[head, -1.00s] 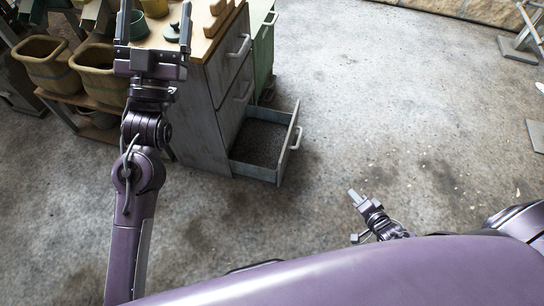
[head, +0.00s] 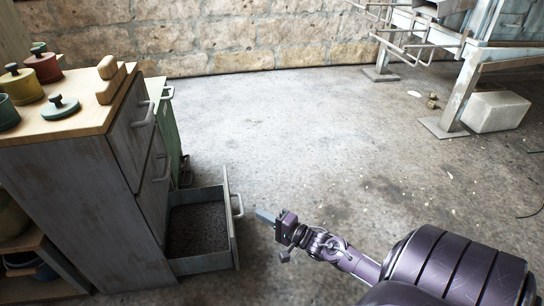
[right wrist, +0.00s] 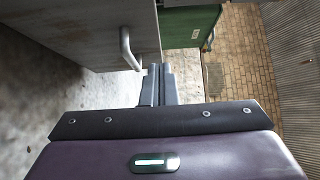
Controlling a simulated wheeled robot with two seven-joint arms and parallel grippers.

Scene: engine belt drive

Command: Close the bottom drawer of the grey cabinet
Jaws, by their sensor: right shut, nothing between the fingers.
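The grey cabinet (head: 70,195) with a wooden top stands at the left in the head view. Its bottom drawer (head: 203,264) is pulled out and shows a dark, empty-looking floor. The drawer's handle (head: 238,206) faces right. My right gripper (head: 263,216) is shut and empty, its fingertips pointing left, just right of the handle with a small gap. In the right wrist view, the shut fingers (right wrist: 158,84) are beside a grey panel (right wrist: 85,30) with a handle (right wrist: 127,48); which drawer this is I cannot tell. My left gripper is out of view.
A green cabinet (head: 166,118) stands behind the grey one and also shows in the right wrist view (right wrist: 189,27). Pots and a lid (head: 60,106) sit on the wooden top. A metal frame (head: 455,100) and a pale block (head: 497,112) stand far right. The middle floor is clear.

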